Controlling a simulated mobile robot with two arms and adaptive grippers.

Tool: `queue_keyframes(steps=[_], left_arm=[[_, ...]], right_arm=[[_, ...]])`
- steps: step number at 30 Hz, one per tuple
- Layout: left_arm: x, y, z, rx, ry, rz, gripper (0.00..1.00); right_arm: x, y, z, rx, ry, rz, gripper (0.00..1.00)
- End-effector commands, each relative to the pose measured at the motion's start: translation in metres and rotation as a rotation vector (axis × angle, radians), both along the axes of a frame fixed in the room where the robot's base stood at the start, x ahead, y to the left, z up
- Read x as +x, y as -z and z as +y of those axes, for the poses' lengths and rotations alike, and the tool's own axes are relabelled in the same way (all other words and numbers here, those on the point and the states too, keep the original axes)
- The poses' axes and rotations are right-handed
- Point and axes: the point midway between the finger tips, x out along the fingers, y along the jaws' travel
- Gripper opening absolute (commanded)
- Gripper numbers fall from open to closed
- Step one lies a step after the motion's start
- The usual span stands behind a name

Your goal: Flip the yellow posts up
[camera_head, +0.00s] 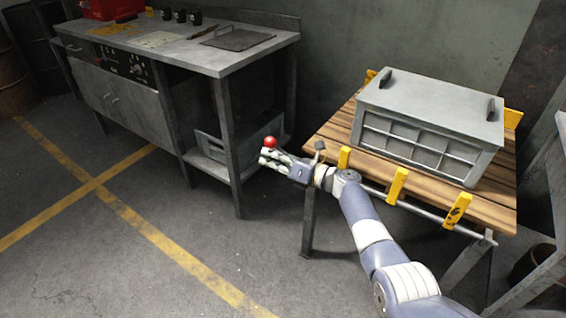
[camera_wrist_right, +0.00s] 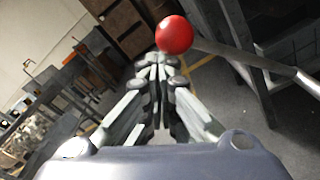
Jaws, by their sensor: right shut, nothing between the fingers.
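Three yellow posts (camera_head: 396,186) rise from a metal rod (camera_head: 425,213) along the front edge of the wooden table; their exact tilt is hard to tell. More yellow shows behind the grey crate (camera_head: 430,105), at its left and right (camera_head: 512,118). A red ball knob (camera_head: 270,142) is beyond my right gripper (camera_head: 268,157). In the right wrist view the knob (camera_wrist_right: 174,34) sits on the end of a metal lever, just beyond the fingertips (camera_wrist_right: 157,62). The right gripper is shut and empty; contact with the knob cannot be told. My left gripper is out of view.
The grey crate with dark handles stands on the slatted wooden table (camera_head: 490,212). A metal workbench (camera_head: 220,55) with a lower shelf stands to the left, close to the gripper. The floor (camera_head: 130,270) with yellow lines is clear at front left.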

Motion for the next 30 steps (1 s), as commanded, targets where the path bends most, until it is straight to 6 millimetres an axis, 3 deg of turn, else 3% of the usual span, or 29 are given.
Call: queue_keyframes(steps=[1,5,21,30], left_arm=[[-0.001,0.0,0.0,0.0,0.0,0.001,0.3],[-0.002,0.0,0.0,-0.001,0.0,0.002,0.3],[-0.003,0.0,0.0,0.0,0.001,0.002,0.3],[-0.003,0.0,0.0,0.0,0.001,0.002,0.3]], right_arm=[[0.004,-0.01,-0.008,0.007,0.014,-0.015,0.0],[-0.003,-0.009,-0.02,0.006,0.016,-0.015,0.0],[-0.055,-0.005,-0.086,-0.002,0.004,-0.001,0.0],[-0.066,-0.006,-0.098,-0.002,0.001,0.001,0.0]])
